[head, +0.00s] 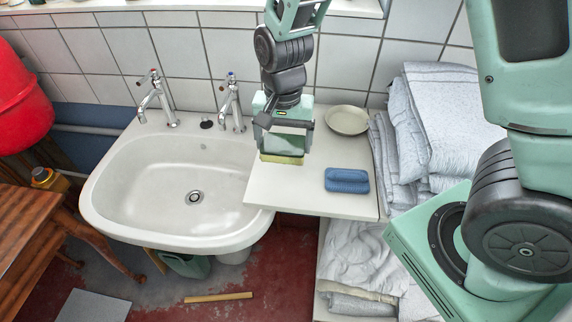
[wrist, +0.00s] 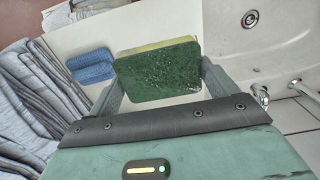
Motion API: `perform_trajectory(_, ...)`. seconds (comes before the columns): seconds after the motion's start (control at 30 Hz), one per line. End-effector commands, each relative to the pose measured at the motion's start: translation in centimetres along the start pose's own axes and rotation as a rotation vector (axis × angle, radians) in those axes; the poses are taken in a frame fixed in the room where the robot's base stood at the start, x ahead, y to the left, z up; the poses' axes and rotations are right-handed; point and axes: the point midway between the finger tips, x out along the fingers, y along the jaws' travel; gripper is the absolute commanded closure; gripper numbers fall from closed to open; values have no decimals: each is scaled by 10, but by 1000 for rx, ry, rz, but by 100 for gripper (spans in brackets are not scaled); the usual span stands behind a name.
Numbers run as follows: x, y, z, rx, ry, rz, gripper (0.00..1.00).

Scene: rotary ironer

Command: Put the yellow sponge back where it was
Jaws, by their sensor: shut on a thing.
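The yellow sponge (head: 283,152) with a green scouring side is held by my gripper (head: 284,138), low over the left part of the white shelf beside the sink. In the wrist view the sponge (wrist: 157,72) shows its green side between the two fingers of my gripper (wrist: 160,85), which is shut on it. A thin yellow edge shows along its far side. I cannot tell whether the sponge touches the shelf. A blue sponge (head: 347,180) lies on the shelf to its right, also seen in the wrist view (wrist: 91,66). A pale round dish (head: 347,120) sits at the shelf's back.
The white shelf (head: 310,199) has bare room in front of the held sponge. The white sink (head: 140,185) with two taps is directly left. Folded towels (head: 440,120) are stacked to the right. The tiled wall (head: 345,60) stands behind.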

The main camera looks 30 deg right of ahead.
Motion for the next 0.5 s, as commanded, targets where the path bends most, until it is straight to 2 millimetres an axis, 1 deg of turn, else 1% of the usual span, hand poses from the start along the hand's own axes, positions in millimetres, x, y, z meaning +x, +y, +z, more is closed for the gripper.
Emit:
perform_trajectory(0.2, 38, 2, 0, 1, -5, 7, 39)
perform_trajectory(0.43, 61, 1, 0, 0, -4, 4, 39)
perform_trajectory(0.5, 72, 2, 0, 1, -5, 5, 39)
